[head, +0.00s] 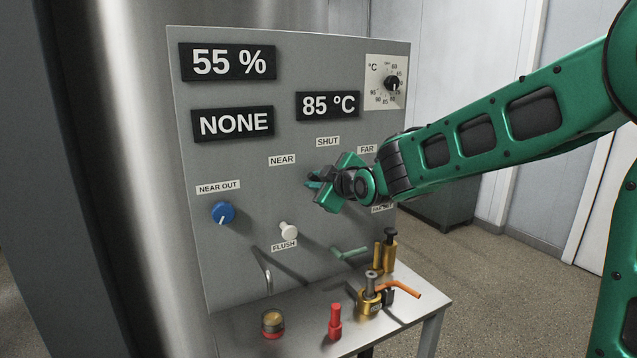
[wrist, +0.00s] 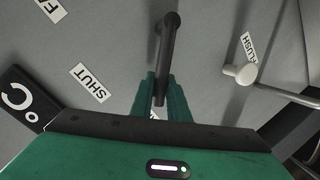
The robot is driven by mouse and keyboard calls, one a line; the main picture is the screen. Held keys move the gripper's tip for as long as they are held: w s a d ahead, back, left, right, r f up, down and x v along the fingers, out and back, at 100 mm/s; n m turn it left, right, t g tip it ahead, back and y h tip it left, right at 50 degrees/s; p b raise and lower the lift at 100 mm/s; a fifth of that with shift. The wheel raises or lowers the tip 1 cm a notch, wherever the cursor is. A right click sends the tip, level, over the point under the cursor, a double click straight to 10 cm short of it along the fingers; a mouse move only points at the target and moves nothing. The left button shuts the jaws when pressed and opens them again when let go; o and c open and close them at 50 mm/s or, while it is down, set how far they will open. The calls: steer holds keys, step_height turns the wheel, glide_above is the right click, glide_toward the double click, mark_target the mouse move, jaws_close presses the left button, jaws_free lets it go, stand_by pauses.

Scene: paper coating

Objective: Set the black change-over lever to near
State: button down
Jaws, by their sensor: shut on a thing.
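The black change-over lever (wrist: 166,45) is a dark bar in the wrist view. It runs from the top middle down between the fingers of my gripper (wrist: 159,92). The green fingers are shut on its lower end. In the head view my gripper (head: 314,184) is at the panel, below and right of the NEAR label (head: 282,160) and below the SHUT label (head: 328,142). The FAR label (head: 367,149) is to its upper right. The gripper mostly hides the lever there, so its exact setting is unclear. A white scrap of label shows between the fingers in the wrist view.
The grey panel (head: 240,265) also carries a blue knob (head: 223,212), a white flush knob (head: 289,231), a temperature dial (head: 391,84) and displays reading 55 %, 85 °C and NONE (head: 233,124). Below, a metal shelf (head: 420,309) bears a red-based item, a red bottle-like piece and brass fittings.

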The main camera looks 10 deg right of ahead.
steer(key=shift+d+f, duration=0.15)
steer(key=shift+f, duration=0.15)
steer(key=c, duration=1.7)
jaws_free()
steer(key=shift+r, duration=0.1)
steer(key=v, duration=1)
steer(key=shift+s, duration=0.3)
